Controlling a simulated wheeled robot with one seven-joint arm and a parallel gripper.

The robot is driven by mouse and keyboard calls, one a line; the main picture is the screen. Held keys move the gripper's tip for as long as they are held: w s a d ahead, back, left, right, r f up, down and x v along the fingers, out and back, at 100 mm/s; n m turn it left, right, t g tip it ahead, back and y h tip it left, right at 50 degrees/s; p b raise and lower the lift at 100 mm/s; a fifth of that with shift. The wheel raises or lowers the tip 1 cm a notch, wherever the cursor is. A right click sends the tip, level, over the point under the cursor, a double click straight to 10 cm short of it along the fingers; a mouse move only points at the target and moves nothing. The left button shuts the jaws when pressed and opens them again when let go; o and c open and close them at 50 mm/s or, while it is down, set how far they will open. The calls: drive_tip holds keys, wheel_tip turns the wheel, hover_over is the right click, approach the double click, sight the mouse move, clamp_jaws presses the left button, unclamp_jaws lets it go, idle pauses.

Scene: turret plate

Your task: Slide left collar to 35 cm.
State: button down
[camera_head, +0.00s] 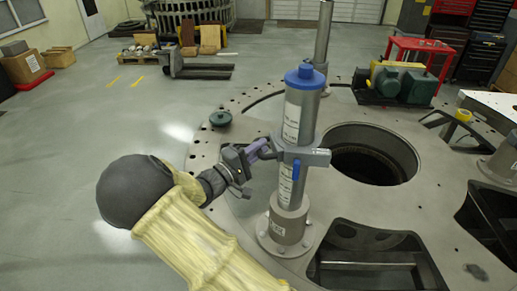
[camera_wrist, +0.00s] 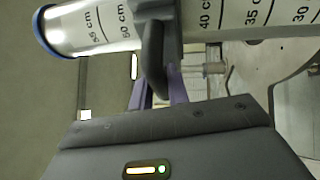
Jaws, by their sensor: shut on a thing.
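The left collar (camera_head: 312,156) is a grey sleeve around an upright column (camera_head: 300,112) with a blue cap and a printed scale. A blue lever (camera_head: 296,170) shows on its front. In the wrist view the column (camera_wrist: 95,28) lies sideways, cap end at left. The collar (camera_wrist: 166,18) sits between the 50 cm and 40 cm marks, hiding the scale there; 35 cm and 30 cm show bare to its right. My gripper (camera_head: 264,150) is at the collar's left side, its purple fingers (camera_wrist: 163,90) shut on the collar's grey handle (camera_wrist: 153,65).
The column stands on a round steel plate (camera_head: 225,165) with a large round hole (camera_head: 370,160) to its right and a rectangular pocket (camera_head: 370,262) in front. A second post (camera_head: 323,35) rises behind. A green motor unit (camera_head: 400,83) stands at back right. Floor at left is open.

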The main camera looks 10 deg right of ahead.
wheel_tip(320, 180, down, 14)
drive_tip(key=b, duration=1.1)
drive_tip(key=shift+f, duration=0.2)
drive_tip(key=c, duration=1.3)
unclamp_jaws()
drive_tip(key=shift+c, duration=0.2)
drive_tip(key=shift+a, duration=0.1)
drive_tip(key=b+v, duration=0.5)
drive_tip(key=v, duration=1.2)
drive_tip(key=shift+a+f, duration=0.1)
